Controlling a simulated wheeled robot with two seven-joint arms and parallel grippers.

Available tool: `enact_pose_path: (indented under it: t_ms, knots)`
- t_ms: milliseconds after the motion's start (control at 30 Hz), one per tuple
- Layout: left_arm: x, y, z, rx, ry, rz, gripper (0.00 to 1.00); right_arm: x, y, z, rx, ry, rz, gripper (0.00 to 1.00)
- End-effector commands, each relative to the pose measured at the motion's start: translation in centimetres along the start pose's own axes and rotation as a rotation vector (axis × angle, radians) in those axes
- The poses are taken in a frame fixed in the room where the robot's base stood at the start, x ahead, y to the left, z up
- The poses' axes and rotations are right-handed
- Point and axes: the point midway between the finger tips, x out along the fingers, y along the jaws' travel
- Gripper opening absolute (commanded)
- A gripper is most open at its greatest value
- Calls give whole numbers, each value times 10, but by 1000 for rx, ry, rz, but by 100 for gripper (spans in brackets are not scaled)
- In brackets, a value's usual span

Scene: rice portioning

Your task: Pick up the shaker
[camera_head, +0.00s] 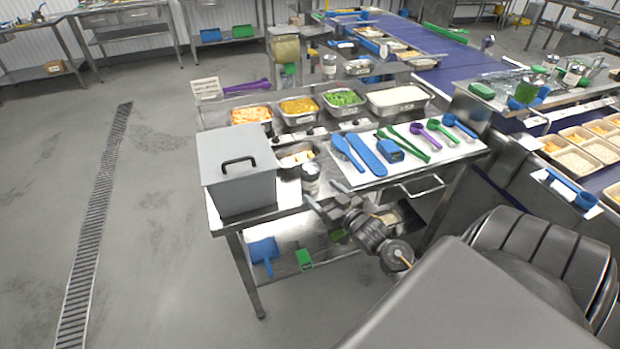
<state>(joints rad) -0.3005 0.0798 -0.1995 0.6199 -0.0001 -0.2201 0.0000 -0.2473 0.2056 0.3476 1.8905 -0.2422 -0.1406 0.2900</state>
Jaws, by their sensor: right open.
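A small metal shaker (310,178) with a pale label stands upright on the steel table, just right of the grey lidded box. My right gripper (319,203) is open at the table's front edge, just in front of and below the shaker in the picture. Its fingers look empty, and I cannot tell whether one touches the shaker. My left gripper is not in view.
The grey box (237,175) with a black handle stands left of the shaker. A white board (455,152) with blue, green and purple utensils lies to the right. Food pans (301,119) line the back. A lower shelf (330,263) sits beneath.

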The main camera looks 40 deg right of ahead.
Motion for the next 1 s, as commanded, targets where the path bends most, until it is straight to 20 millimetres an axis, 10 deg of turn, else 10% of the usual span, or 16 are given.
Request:
enact_pose_path:
  t_ms: [1000]
  knots:
    - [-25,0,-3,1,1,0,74,79,14,-17,12,60,-5,79]
